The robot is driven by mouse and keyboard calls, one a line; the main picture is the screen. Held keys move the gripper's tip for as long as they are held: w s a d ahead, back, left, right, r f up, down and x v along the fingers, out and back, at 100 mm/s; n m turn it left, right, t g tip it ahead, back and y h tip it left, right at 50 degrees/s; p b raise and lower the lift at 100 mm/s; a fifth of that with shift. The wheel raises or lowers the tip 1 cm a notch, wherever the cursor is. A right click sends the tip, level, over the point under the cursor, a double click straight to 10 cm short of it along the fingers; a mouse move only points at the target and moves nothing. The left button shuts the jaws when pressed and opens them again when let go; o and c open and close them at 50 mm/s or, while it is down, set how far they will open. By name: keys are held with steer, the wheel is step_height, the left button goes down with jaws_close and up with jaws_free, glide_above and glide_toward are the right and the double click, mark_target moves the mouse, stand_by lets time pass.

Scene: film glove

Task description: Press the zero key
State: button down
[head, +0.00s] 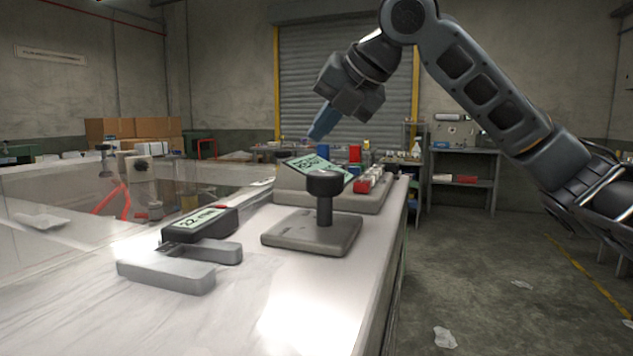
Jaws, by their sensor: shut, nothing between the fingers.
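My gripper (312,136) hangs in the upper middle, its bluish fingers shut and pointing down-left, with nothing visible between them. It appears above and behind a tilted green display (318,166) on a grey base unit (338,198). Red and white blocks or keys (366,184) stand on the right part of that unit. A dark gauge with a second green display (203,221) lies nearer on the bench, with grey jaws in front of it. I cannot make out which key is the zero key; no key label is legible.
A dark round-topped post (325,198) on a flat grey base (312,232) stands in front of the display unit. The pale bench top (240,318) is clear at the front. A clear sheet (60,205) spans the left. Floor (490,270) is open on the right.

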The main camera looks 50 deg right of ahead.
steer(key=shift+f+b, duration=0.35)
steer(key=shift+f, duration=0.7)
stand_by(1.2)
steer(key=shift+f, duration=0.4)
steer(key=shift+f+b, duration=0.45)
stand_by(0.6)
steer(key=shift+r, duration=0.2)
steer(key=shift+r+p, duration=0.7)
steer(key=shift+p, duration=0.1)
step_height(320, 180, up, 5)
steer(key=p, duration=0.4)
